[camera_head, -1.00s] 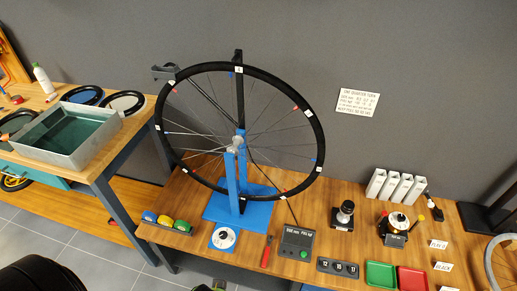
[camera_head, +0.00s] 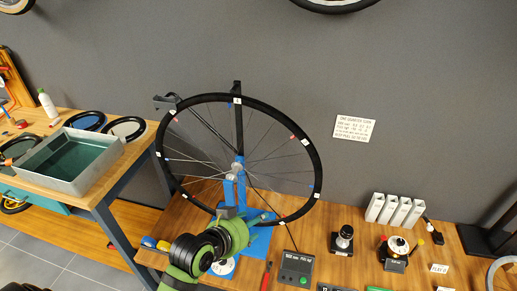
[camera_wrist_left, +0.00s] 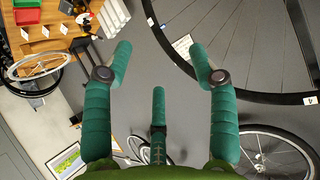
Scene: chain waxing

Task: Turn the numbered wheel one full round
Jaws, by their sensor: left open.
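The numbered wheel (camera_head: 317,146) is a large black-rimmed spoked wheel with white numbered labels, upright on a blue stand (camera_head: 241,188) on the wooden bench. Part of its rim (camera_wrist_left: 218,92) and a label marked 4 (camera_wrist_left: 309,100) show in the left wrist view. My left gripper (camera_head: 262,217) reaches up in front of the stand's lower part, below the hub. In the left wrist view its green fingers (camera_wrist_left: 160,62) are spread and empty, with the rim beyond and to the right of them. My right gripper is not in view.
A wall sign (camera_head: 354,128) hangs right of the wheel. A control box (camera_head: 296,268), a black-knobbed device (camera_head: 342,240) and white tubes (camera_head: 394,210) stand on the bench to the right. A grey water tank (camera_head: 70,160) sits on the left bench.

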